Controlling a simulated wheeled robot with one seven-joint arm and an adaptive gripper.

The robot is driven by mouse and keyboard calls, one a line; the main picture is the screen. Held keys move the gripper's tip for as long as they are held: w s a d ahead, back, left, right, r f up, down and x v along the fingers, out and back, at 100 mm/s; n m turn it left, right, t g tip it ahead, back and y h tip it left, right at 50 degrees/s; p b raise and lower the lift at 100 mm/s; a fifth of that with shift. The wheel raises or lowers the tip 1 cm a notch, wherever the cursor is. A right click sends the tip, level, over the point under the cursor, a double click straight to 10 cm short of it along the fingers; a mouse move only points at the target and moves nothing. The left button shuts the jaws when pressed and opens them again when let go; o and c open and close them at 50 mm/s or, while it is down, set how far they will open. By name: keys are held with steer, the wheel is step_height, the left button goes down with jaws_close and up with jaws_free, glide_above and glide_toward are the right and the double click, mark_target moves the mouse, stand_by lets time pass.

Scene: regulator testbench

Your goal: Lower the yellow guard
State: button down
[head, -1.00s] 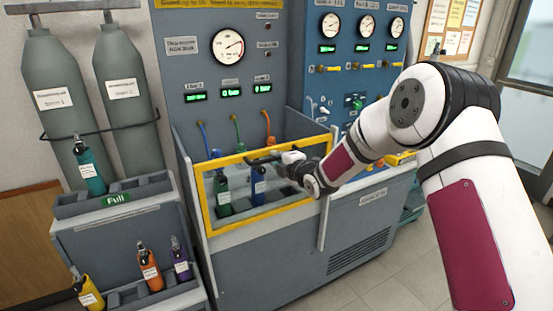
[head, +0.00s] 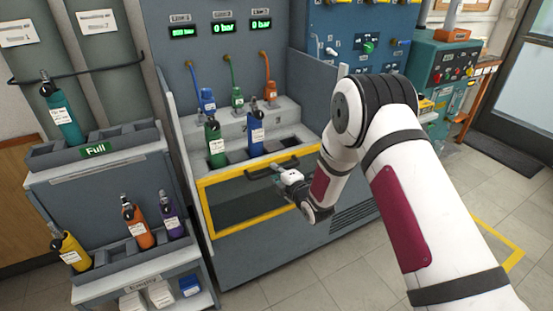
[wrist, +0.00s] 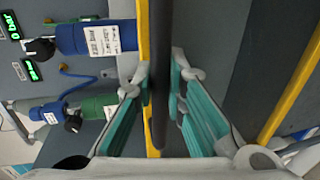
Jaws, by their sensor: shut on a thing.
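The yellow guard (head: 250,226) is a yellow-framed clear panel on the front of the grey test bench. Its top edge lies low, below most of the green cylinder (head: 215,143) and the blue cylinder (head: 255,133) behind it. A dark handle (head: 258,172) runs along its upper part. My gripper (head: 278,171) is at the handle's right part. In the wrist view, the teal-padded fingers of my gripper (wrist: 161,85) are shut around the dark handle (wrist: 160,45), beside the yellow frame (wrist: 143,45). Part of the frame's right side is hidden by my arm.
Hoses and gauge displays (head: 222,27) are above the bench's slots. A rack (head: 100,165) with a teal cylinder (head: 62,115) and several smaller bottles stands to the left. Floor tiles (head: 290,285) in front of the bench look clear.

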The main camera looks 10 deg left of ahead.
steer(key=shift+f+b, duration=0.45)
steer(key=shift+f, duration=1.05)
steer(key=c, duration=1.6)
jaws_free()
steer(key=shift+r, duration=0.1)
steer(key=v, duration=1.2)
